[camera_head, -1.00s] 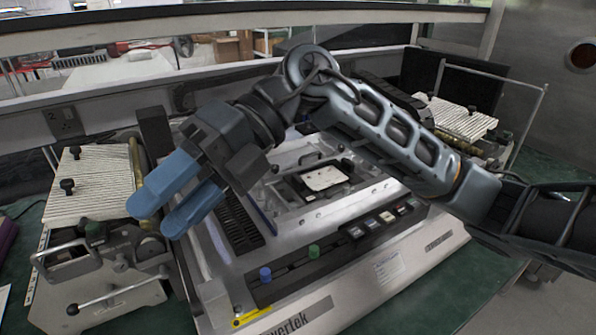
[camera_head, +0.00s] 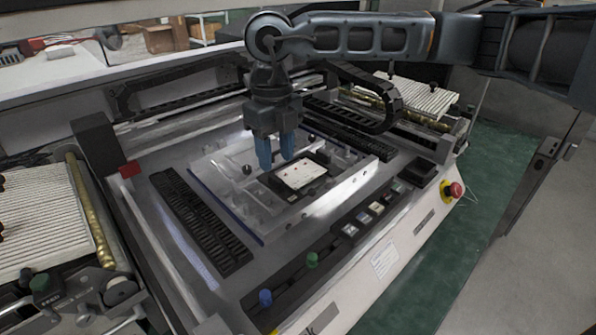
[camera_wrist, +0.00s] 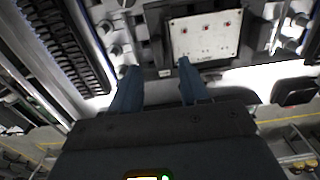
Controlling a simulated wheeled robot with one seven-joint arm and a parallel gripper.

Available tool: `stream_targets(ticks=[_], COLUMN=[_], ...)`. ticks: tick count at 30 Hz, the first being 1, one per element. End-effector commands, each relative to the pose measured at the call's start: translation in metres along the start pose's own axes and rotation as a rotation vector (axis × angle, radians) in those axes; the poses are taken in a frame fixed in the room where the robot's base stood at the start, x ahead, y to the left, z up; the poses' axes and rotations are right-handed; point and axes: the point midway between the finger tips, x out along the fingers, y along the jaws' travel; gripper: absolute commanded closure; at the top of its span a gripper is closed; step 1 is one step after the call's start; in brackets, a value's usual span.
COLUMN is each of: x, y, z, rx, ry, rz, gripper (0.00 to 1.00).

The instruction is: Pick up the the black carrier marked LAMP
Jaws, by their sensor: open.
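A black carrier (camera_head: 274,185) with a pale plate (camera_head: 302,173) on it sits in the middle of the machine's silver fixture. No LAMP marking is legible. My gripper (camera_head: 276,160), with two blue fingers pointing down, is above the fixture, by the carrier's left end in the head view. In the wrist view the carrier (camera_wrist: 155,22) and its plate (camera_wrist: 205,37) lie beyond the fingertips, mostly to the right. My gripper (camera_wrist: 157,67) is open there, with a clear gap and nothing between the fingers.
Black slotted racks (camera_head: 202,225) run left of the fixture. Buttons (camera_head: 312,259) line the machine's front, with a red stop knob (camera_head: 456,189) at the right corner. A black cable chain (camera_head: 370,95) arches behind. Ribbed pale panels (camera_head: 40,222) stand at both sides.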

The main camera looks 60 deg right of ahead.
Motion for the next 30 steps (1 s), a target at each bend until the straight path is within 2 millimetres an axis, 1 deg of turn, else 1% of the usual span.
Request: stream_targets(ticks=[4,9,12,15,20,23,30], x=[0.014,0.040,0.049,0.053,0.053,0.053,0.053], y=[0.002,0.003,0.003,0.002,0.002,0.002,0.003], z=[-0.001,-0.002,-0.002,-0.001,-0.001,-0.001,-0.001], rx=[0.000,0.001,0.000,-0.001,-0.001,-0.001,-0.001], ry=[0.002,0.001,0.000,-0.001,-0.002,-0.001,-0.001], rz=[0.005,0.004,0.004,0.003,0.003,0.003,0.003], gripper=[0.55,0.55,0.55,0.55,0.55,0.63,0.86])
